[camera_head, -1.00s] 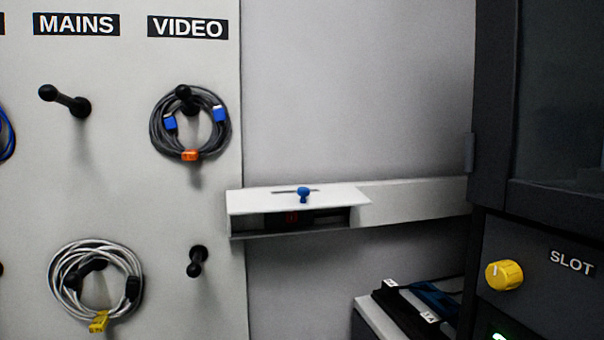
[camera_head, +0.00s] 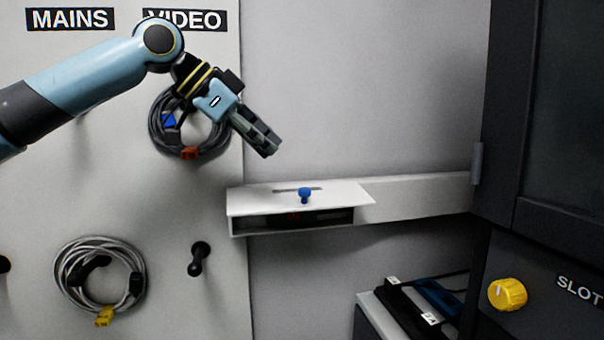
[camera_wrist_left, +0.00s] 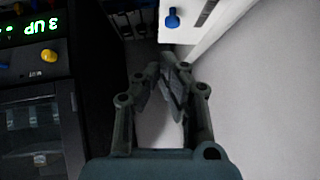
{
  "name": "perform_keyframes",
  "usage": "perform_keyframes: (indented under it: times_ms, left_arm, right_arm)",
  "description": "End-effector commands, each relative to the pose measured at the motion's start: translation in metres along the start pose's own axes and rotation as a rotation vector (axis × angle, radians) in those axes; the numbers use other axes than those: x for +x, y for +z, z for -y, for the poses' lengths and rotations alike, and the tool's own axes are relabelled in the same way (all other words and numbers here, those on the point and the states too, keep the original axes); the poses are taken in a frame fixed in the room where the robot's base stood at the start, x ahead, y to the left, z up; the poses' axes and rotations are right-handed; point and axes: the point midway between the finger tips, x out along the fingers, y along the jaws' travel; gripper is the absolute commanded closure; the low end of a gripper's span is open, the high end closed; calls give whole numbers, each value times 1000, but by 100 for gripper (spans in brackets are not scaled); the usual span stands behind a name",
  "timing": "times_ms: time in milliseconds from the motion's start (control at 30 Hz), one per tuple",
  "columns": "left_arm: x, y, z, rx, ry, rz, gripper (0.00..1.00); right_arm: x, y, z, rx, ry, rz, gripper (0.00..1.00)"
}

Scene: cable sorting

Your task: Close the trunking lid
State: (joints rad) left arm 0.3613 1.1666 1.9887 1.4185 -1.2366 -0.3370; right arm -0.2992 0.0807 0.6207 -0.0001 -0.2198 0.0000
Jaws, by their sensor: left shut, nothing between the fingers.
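The white trunking (camera_head: 420,196) runs along the wall in the head view. Its lid (camera_head: 258,199) stands raised, sticking outward like a shelf, with a blue knob (camera_head: 305,195) on it. The dark inside (camera_head: 290,219) of the trunking shows below the lid. My left gripper (camera_head: 268,150) is above and slightly left of the knob, apart from the lid, shut and empty. In the left wrist view the fingers (camera_wrist_left: 172,68) meet at the tips, and the blue knob (camera_wrist_left: 172,18) is beyond them at the top. My right gripper is in neither view.
A coiled grey cable (camera_head: 189,153) hangs on the panel behind my left arm. A white coil (camera_head: 72,275) hangs lower left, and a bare black peg (camera_head: 199,259) stands out nearby. A dark cabinet (camera_head: 545,110) bounds the right. The wall above the trunking is clear.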

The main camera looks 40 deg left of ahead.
Motion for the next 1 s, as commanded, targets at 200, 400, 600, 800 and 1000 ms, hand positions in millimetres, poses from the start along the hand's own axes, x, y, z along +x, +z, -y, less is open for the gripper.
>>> perform_keyframes:
  times_ms: [200,400,600,800,1000]
  left_arm:
    - [-30,-25,14,16,-6,-44,100]
    - [-12,-28,14,14,-2,-50,100]
    - [20,-29,13,12,0,-48,100]
    - [59,-30,13,11,-2,-48,100]
    - [86,-12,14,13,-4,-39,100]
  right_arm:
    - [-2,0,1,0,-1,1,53]
    - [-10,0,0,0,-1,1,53]
    - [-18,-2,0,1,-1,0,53]
    - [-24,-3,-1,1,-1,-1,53]
    - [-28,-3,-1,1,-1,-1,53]
